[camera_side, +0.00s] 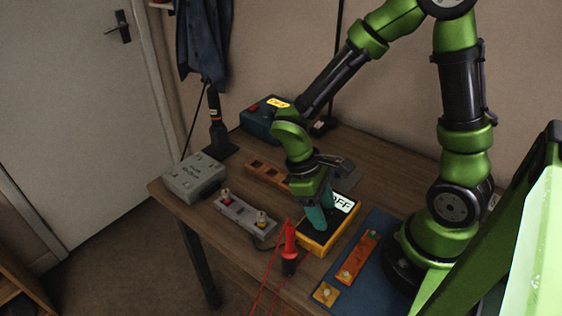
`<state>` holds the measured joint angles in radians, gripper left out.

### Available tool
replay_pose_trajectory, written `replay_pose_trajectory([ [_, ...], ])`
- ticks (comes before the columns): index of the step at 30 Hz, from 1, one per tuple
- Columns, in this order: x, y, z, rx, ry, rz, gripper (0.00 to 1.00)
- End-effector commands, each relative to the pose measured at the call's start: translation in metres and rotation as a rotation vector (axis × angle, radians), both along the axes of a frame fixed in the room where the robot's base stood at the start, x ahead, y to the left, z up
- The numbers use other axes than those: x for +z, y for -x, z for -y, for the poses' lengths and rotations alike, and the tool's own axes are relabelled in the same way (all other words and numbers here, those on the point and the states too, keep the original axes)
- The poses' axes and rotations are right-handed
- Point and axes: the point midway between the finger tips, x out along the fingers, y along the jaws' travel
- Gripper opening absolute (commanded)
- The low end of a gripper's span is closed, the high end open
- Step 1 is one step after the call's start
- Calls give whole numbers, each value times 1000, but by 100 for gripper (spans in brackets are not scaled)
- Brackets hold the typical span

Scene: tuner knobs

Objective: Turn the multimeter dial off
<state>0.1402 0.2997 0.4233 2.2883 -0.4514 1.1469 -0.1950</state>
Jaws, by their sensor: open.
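The multimeter (314,244) is a yellow-orange case with a dark face, lying on the wooden table. Its pale display (342,203) shows dark letters that read "OFF". My gripper (318,222) points down over the multimeter's face, with teal fingers at or just above it. The fingers and wrist cover the dial, so I cannot see the dial or tell whether the fingers touch it. The gap between the fingers is hard to make out from this side.
A red probe (289,248) with a red lead stands beside the multimeter's near left. A grey strip with knobs (245,216) and a grey box (194,177) lie to the left. A blue mat (347,276) with orange blocks lies right. A blue box (262,119) stands behind.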

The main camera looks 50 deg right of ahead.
Motion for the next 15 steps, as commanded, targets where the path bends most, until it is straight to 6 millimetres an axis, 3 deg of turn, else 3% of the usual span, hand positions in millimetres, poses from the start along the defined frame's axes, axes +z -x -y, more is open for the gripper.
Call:
replay_pose_trajectory([
  [6,0,0,0,0,0,0,56],
  [15,0,0,0,0,0,0,10],
])
